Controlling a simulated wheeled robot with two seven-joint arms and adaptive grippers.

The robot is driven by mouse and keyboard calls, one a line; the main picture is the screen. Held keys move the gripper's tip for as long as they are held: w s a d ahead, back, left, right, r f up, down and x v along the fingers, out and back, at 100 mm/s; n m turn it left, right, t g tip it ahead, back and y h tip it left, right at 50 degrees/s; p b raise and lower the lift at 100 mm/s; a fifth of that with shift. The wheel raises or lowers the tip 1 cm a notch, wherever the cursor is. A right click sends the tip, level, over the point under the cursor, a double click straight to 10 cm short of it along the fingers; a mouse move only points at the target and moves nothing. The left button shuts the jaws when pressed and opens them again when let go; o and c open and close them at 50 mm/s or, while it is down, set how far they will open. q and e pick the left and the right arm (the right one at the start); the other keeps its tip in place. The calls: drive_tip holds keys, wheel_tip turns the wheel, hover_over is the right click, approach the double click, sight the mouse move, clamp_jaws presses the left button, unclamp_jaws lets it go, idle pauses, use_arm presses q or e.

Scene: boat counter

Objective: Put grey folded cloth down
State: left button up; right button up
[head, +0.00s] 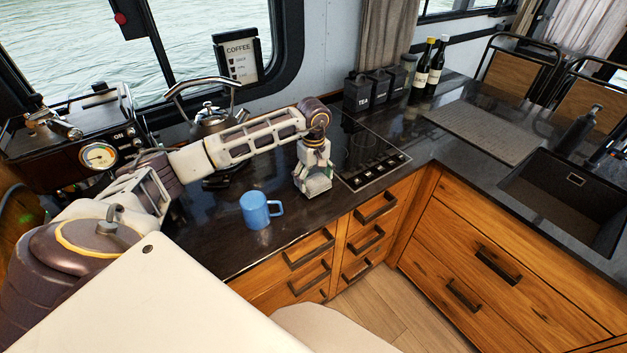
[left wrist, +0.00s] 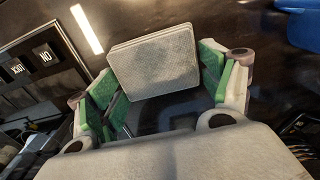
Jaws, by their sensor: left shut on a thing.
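The grey folded cloth (left wrist: 152,62) is a small flat stack between the green-padded fingers of my left gripper (left wrist: 160,85) in the left wrist view. The left gripper is shut on it. In the head view the left gripper (head: 316,180) points down over the dark counter, with the cloth (head: 319,185) at its fingertips, left of the hob. I cannot tell whether the cloth touches the counter. My right gripper is in neither view.
A blue mug (head: 258,210) stands left of the gripper. The black hob (head: 362,155) is just right of it, and a kettle (head: 212,122) is behind the arm. Black canisters (head: 372,92) and bottles (head: 434,68) stand at the back. A sink (head: 565,200) is at the right.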

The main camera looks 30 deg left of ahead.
sight(313, 180)
use_arm(q)
drive_tip(key=shift+f, duration=0.75)
drive_tip(key=shift+f, duration=0.15)
drive_tip(key=o, duration=0.9)
drive_tip(key=shift+o, duration=0.8)
drive_tip(key=shift+r, duration=0.2)
wheel_tip(313, 180, up, 12)
drive_tip(key=b, duration=0.1)
drive_tip(key=shift+f, duration=0.1)
